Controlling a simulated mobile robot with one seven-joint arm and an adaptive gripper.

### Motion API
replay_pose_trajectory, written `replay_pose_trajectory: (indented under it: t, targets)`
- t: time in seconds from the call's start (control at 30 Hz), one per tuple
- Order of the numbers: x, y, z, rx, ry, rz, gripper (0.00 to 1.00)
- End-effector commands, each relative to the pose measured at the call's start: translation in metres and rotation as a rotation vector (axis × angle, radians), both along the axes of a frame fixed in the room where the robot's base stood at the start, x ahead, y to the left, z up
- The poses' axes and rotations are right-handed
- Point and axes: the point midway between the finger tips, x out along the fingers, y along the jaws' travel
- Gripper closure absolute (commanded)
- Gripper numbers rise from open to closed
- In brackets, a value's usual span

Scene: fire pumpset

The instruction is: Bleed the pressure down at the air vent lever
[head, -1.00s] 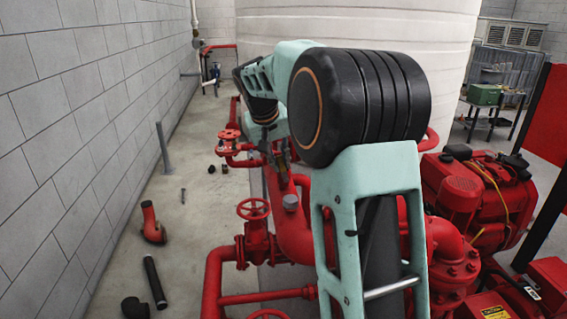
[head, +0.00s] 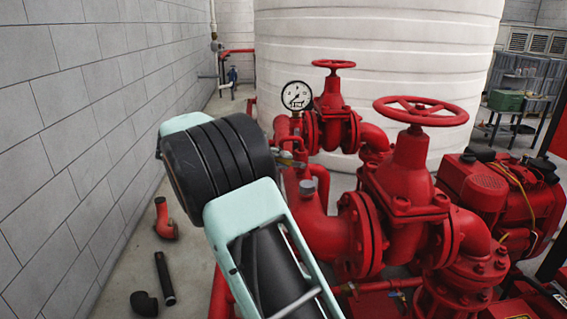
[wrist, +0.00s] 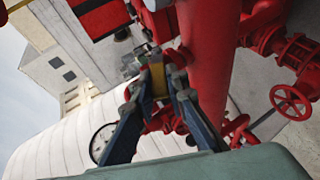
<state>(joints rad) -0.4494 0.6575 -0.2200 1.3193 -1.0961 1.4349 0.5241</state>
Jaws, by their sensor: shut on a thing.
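In the wrist view, my gripper (wrist: 157,92) has its two dark blue fingers drawn together at the tips. A small yellow air vent lever (wrist: 159,80) shows between the fingertips, and the jaws are shut on it. Grey metal fittings sit around it, beside a thick red pipe (wrist: 208,50). In the head view, a small yellow and grey fitting (head: 288,158) shows just below the pressure gauge (head: 296,96), right of my arm's black joint. My arm hides much of the gripper there, and the lever's exact angle cannot be told.
Red gate valves with handwheels (head: 420,111) (head: 334,64) stand right of the gauge. A white tank (head: 375,40) is behind. A block wall (head: 80,120) is at left. Loose pipe pieces (head: 164,278) lie on the floor along it.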

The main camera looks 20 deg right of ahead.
Motion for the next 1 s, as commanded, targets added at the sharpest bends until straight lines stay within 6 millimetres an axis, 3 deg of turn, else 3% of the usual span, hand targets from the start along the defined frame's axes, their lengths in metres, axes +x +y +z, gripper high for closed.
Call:
replay_pose_trajectory:
  t: [0.1,0.5,1.0]
  targets:
    - [0.001,0.005,-0.013,-0.101,0.024,0.004,1.0]
    - [0.001,0.005,-0.026,-0.335,0.071,0.001,1.0]
    - [0.001,0.004,-0.028,-0.395,0.084,-0.001,1.0]
